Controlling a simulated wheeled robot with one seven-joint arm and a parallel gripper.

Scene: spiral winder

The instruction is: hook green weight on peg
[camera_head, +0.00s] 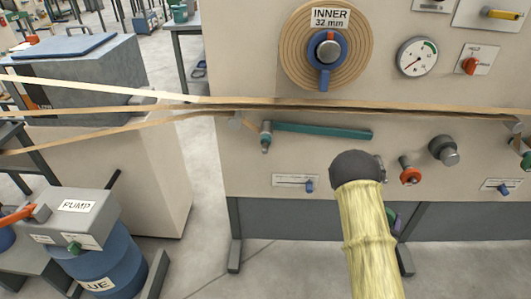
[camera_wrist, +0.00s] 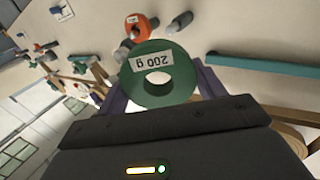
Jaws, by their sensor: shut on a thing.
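The green weight (camera_wrist: 150,91), a ring marked 200 g, shows upside down in the wrist view. My gripper (camera_wrist: 160,88) is shut on it, with a purple finger at each side. The weight's central hole is clear. Beyond it in that view are a grey peg-like part (camera_wrist: 179,22) and an orange ring-shaped part (camera_wrist: 136,27) with a white label. Another grey part (camera_wrist: 124,50) lies by the weight's upper left edge; I cannot tell whether they touch. In the head view my sleeved arm hides the weight and most of the gripper.
The panel carries an orange part (camera_head: 410,174), a grey knob (camera_head: 443,150), a teal bar (camera_head: 323,131) and small sliders low down. Tan strips (camera_head: 340,105) run across it. A gauge (camera_head: 417,57) sits higher. A blue pump drum (camera_head: 105,275) stands at lower left.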

